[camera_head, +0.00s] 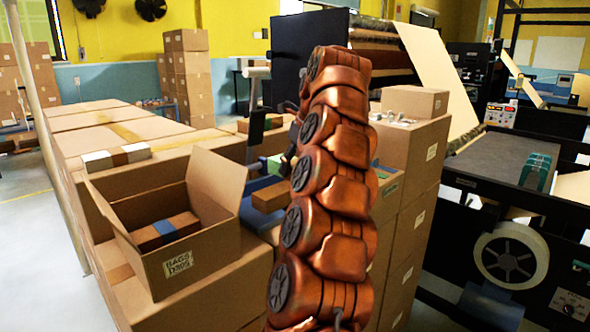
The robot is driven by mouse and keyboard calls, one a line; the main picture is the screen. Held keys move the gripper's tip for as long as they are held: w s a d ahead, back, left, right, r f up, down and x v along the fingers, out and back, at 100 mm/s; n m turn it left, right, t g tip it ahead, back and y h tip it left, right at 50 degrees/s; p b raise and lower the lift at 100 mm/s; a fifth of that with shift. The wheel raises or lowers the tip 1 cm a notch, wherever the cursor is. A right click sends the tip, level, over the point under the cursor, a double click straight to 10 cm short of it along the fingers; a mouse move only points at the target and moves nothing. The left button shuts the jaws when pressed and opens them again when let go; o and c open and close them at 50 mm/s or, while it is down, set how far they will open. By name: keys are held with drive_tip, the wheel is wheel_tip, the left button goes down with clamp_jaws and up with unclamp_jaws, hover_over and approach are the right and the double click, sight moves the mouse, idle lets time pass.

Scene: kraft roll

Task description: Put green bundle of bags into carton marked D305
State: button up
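An open carton (200,268) stands on boxes at the left. Its front label reads BAGS, with a blurred second line that looks like D305. A brown bundle with a blue band lies inside it. A small green item (275,164), possibly the green bundle, shows just left of my copper-coloured arm, above a blue surface. The arm hides part of it. A dark piece of my gripper (289,157) shows beside the green item. The fingers are mostly hidden behind the arm, so I cannot tell whether they touch or hold it.
A brown bundle (270,196) lies on the blue surface (257,212) right of the carton. A white bundle with a brown band (116,157) lies on closed boxes behind the carton. Stacked boxes (408,190) stand right of my arm, near a dark machine with a paper web (440,75).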

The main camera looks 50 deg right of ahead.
drive_tip(key=shift+r, duration=0.3)
drive_tip(key=shift+s+a+b, duration=1.05)
drive_tip(key=shift+s, duration=0.3)
drive_tip(key=s+a+r+b, duration=0.1)
drive_tip(key=s+a+b, duration=0.3)
drive_tip(key=s+a, duration=0.3)
drive_tip(key=s, duration=0.3)
drive_tip(key=shift+a+r, duration=0.25)
drive_tip(key=shift+s, duration=0.2)
